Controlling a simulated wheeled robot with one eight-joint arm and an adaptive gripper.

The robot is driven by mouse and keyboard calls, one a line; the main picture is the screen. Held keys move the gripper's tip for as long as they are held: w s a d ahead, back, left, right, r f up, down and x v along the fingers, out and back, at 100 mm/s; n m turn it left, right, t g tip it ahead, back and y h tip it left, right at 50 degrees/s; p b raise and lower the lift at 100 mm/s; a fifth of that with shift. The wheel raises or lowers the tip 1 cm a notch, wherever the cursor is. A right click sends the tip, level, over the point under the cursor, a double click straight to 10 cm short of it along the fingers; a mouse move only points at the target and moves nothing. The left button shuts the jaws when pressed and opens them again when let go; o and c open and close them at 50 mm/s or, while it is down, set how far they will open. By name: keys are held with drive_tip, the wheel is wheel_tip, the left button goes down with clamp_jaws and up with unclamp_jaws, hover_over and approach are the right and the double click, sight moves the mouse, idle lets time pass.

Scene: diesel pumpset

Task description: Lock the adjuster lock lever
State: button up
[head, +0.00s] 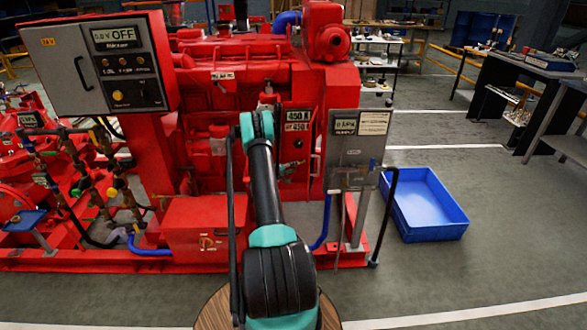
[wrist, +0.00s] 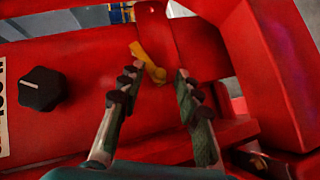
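A small yellow lever (wrist: 148,60), which looks like the adjuster lock lever, sits on a red panel in the wrist view. It slants from upper left to lower right, with a round pivot at its lower end. My gripper (wrist: 157,82) is open, its two fingers apart with nothing between them. The lever shows beyond the fingertips, roughly between them and nearer the left one. I cannot tell how far off it is, but no contact shows. In the head view my arm hides the gripper, and I cannot make out the lever.
A black knob (wrist: 41,88) is on the red panel left of the fingers. A red beam (wrist: 268,70) rises at the right. In the head view, the red pumpset (head: 230,75) fills the front, with a grey control box (head: 354,148) and blue bin (head: 425,205) to the right.

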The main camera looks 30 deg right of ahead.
clamp_jaws()
drive_tip(key=shift+r+m+t+y, duration=0.4)
drive_tip(key=shift+r+m+y, duration=0.85)
drive_tip(key=shift+y, duration=0.35)
drive_tip(key=shift+o, duration=0.4)
unclamp_jaws()
drive_tip(key=shift+a+r, duration=0.1)
drive_tip(key=shift+a, duration=0.05)
drive_tip(key=v, duration=1.1)
drive_tip(key=shift+s+a+r, duration=0.2)
drive_tip(key=shift+a+r, duration=0.05)
drive_tip(key=shift+a, duration=0.05)
drive_tip(key=shift+r, duration=0.1)
